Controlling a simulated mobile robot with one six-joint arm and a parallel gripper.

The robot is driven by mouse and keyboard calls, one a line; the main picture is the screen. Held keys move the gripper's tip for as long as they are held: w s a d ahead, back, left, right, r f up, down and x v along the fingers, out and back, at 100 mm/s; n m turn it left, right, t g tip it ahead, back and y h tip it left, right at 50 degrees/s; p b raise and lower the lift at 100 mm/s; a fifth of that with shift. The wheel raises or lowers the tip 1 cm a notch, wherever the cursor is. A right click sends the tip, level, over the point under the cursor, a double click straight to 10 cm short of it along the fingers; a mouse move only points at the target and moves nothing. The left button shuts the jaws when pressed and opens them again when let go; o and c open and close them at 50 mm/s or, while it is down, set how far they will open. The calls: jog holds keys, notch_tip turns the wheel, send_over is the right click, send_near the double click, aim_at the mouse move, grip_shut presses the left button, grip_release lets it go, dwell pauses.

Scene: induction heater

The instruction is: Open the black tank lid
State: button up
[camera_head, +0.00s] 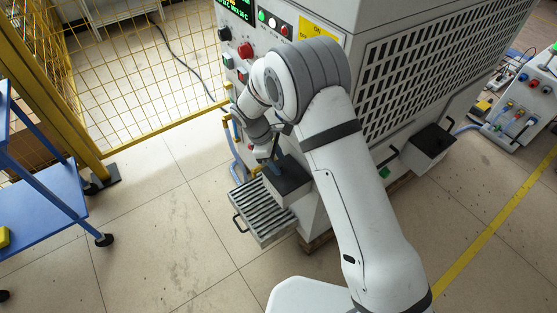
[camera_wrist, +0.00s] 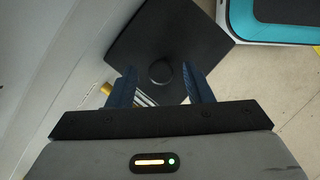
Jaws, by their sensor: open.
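A black tank lid (camera_head: 292,182) sits closed on a small box on the near side of the heater cabinet. In the wrist view the square black lid (camera_wrist: 165,35) has a round black knob (camera_wrist: 160,72) near its middle. My gripper (camera_wrist: 158,70) is open, with its blue fingers on either side of the knob as seen from the wrist. I cannot tell whether the fingers touch the knob or the lid. In the head view my gripper (camera_head: 272,166) is over the lid, partly hidden by my wrist.
A second black-lidded box (camera_head: 433,139) is on the cabinet's right side. A slatted tray with a handle (camera_head: 262,213) juts out below the first lid. A yellow fence (camera_head: 130,75) and blue cart (camera_head: 38,205) stand left. Open floor lies between cart and cabinet.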

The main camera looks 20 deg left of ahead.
jog(key=shift+c, duration=0.4)
grip_shut()
